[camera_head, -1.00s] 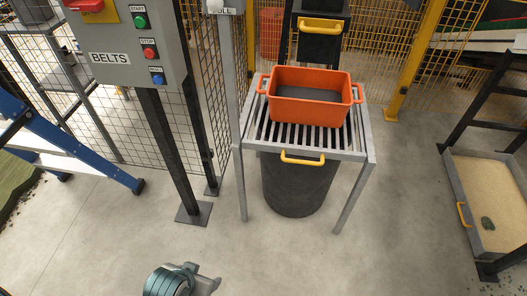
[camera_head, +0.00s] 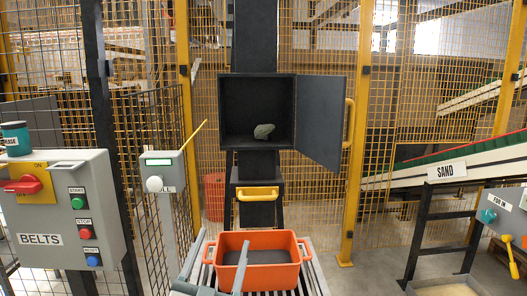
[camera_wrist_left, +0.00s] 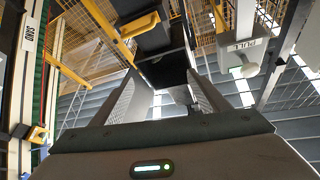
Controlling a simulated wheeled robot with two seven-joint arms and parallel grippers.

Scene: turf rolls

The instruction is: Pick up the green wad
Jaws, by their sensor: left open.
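A grey-green wad (camera_head: 264,131) lies on the floor of an open black box (camera_head: 233,110) on the dark column, in the head view. The box door (camera_head: 320,120) stands open to the right, with a yellow handle on it. My left gripper (camera_head: 216,278) is low in the head view, in front of and below the box, near the orange bin. In the left wrist view its two fingers (camera_wrist_left: 162,95) are spread apart with nothing between them. I cannot make out the wad in the wrist view. My right gripper is out of view.
An orange bin (camera_head: 258,276) sits on a slatted stand below the box. The pull post (camera_head: 162,172) with a yellow lever and the belts panel (camera_head: 60,215) stand left. A sand conveyor (camera_head: 440,168) is right. Yellow mesh fencing closes the back.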

